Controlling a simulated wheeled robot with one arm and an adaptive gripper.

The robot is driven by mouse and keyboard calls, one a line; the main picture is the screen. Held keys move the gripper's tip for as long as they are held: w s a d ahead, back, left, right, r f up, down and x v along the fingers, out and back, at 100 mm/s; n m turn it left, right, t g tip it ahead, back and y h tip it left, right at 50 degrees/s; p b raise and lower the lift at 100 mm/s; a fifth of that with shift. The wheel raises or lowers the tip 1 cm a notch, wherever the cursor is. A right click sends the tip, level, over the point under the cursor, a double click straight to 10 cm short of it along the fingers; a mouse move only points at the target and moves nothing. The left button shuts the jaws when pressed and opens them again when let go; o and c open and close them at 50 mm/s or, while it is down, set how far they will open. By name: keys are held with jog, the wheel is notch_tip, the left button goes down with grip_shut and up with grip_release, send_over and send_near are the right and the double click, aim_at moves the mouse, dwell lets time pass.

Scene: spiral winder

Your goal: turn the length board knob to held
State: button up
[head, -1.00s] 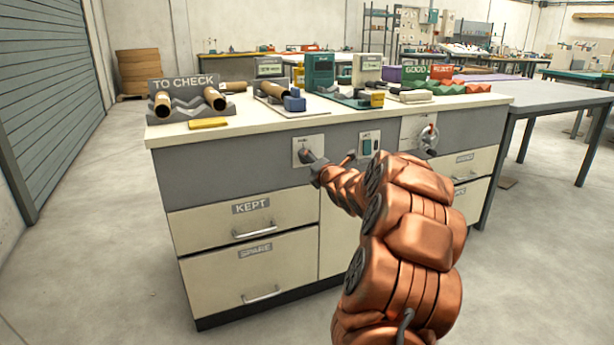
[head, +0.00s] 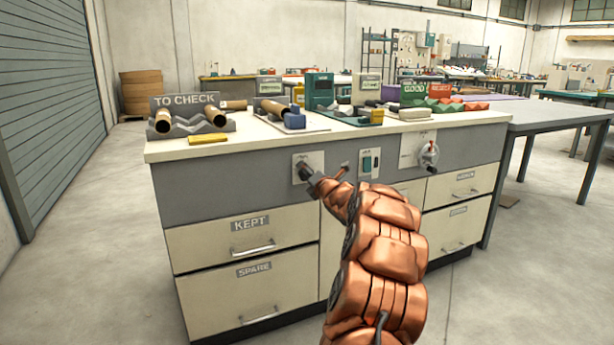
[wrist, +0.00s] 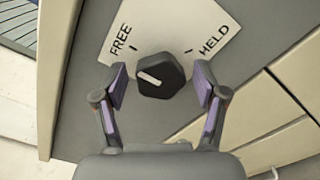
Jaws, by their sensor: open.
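The length board knob (wrist: 166,76) is a dark, many-sided knob on a pale plate (wrist: 166,24) marked FREE and HELD. In the wrist view its white pointer line lies on the left, toward the FREE side and away from the HELD tick. My gripper (wrist: 160,82) is open, with one purple-padded finger on each side of the knob. Gaps show between both fingers and the knob. In the head view my gripper (head: 312,178) is in front of the pale plate (head: 301,160) on the bench front and mostly hides the knob.
Below are the KEPT (head: 200,240) and SPARE (head: 205,290) drawers with protruding handles. The bench top (head: 260,127) overhangs above. Open floor lies in front.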

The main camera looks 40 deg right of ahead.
jog(key=shift+w, duration=0.4)
jog(key=shift+c, duration=0.2)
jog(key=shift+d, duration=0.1)
jog(key=c, duration=1.1)
